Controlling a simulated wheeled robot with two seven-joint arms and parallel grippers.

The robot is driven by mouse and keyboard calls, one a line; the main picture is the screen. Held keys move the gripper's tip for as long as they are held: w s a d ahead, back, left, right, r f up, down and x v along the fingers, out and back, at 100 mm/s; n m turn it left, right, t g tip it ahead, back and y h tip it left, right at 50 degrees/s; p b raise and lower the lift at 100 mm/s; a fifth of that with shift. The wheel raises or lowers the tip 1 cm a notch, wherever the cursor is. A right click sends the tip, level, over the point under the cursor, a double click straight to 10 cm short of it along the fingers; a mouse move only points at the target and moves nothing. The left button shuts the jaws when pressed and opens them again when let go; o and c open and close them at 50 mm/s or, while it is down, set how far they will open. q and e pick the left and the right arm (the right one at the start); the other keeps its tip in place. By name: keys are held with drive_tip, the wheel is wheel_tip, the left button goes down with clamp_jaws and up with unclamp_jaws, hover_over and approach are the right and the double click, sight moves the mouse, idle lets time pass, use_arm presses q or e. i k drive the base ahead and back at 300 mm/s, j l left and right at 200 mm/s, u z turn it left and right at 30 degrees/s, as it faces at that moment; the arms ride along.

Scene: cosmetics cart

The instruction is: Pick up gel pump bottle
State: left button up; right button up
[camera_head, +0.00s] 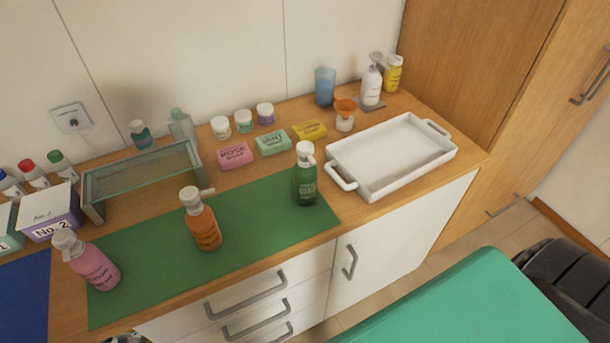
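Several pump bottles stand on the wooden counter, and I cannot tell from the small labels which one is the gel. A green pump bottle (305,178) with a white pump stands upright near the right end of the green mat (258,206). An orange pump bottle (201,222) stands on the mat's middle, and a pink pump bottle (95,265) at its left end. A white pump bottle (371,84) and a yellow bottle (393,74) stand at the back right. Neither of my grippers shows clearly in this view.
A white handled tray (337,160) lies right of the mat. Soap boxes (272,143), small jars (243,121) and a blue cup (325,86) are behind it. A glass-sided box (92,198) stands at left. A teal padded surface (470,305) fills the lower right.

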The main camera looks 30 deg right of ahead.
sight(305, 177)
drive_tip(key=l, duration=1.35)
drive_tip(key=k+l, duration=0.1)
drive_tip(key=k, duration=0.35)
drive_tip(key=i+j, duration=0.1)
drive_tip(key=i, duration=0.4)
